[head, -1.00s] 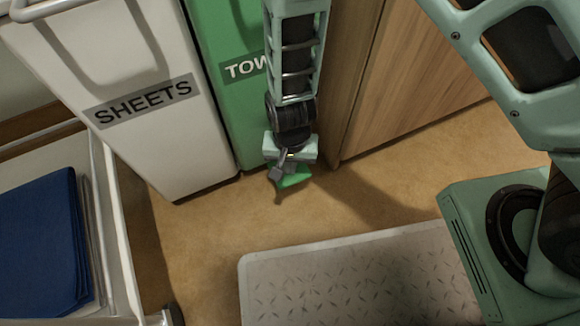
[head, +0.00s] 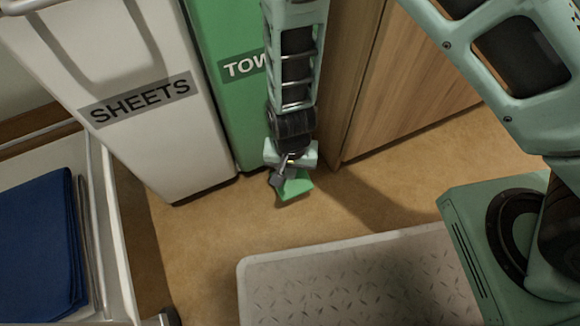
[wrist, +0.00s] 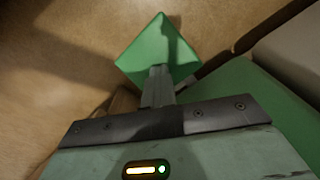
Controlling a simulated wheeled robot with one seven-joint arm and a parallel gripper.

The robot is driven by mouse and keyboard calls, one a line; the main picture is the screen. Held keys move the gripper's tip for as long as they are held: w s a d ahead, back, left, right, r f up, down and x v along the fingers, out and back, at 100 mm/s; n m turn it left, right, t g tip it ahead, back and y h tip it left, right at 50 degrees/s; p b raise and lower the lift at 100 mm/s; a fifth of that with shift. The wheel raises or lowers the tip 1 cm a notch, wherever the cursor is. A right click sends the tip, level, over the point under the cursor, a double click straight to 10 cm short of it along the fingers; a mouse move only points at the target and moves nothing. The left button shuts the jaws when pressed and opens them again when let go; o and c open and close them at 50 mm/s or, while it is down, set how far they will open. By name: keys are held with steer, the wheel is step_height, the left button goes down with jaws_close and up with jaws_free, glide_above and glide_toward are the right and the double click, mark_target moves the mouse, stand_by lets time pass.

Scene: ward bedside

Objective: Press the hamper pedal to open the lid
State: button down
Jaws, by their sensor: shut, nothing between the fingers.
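A green pedal (head: 296,188) sticks out low at the foot of the green hamper (head: 228,95), whose label is partly covered by my arm and reads "TOW". In the wrist view the pedal (wrist: 160,48) is a flat green square lying just beyond my fingers. My gripper (head: 278,180) is shut and empty, pointing down at the pedal. In the wrist view the tips of my gripper (wrist: 158,72) overlap the pedal's near part, with a dark shadow on it. I cannot tell whether they touch. The hamper's lid is out of view.
A white hamper (head: 150,130) labelled "SHEETS" stands to the left. A wooden cabinet (head: 420,85) stands to the right. A white cart (head: 120,240) with folded blue cloth (head: 40,245) is at lower left. Brown floor (head: 215,230) is clear before the pedal.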

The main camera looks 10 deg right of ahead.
step_height(320, 180, up, 9)
steer(key=p, duration=0.9)
steer(key=s+a+r+n+g+y+p, duration=0.1)
steer(key=s+r+n+p, duration=0.15)
steer(key=r, duration=0.85)
steer(key=s+r+n+y+p, duration=0.1)
steer(key=r+n+p, duration=0.15)
steer(key=r, duration=0.85)
steer(key=s+d+r+n+t+h+p, duration=0.1)
steer(key=s+d+r+n+p, duration=0.3)
steer(key=r, duration=0.6)
steer(key=s+d+r+n+p, duration=0.2)
steer(key=s+d+r, duration=0.25)
steer(key=r, duration=0.45)
step_height(320, 180, up, 38)
steer(key=p, duration=3.7)
steer(key=shift+w+d+f+m, duration=0.25)
steer(key=shift+w+d+m, duration=0.05)
steer(key=shift+w, duration=0.15)
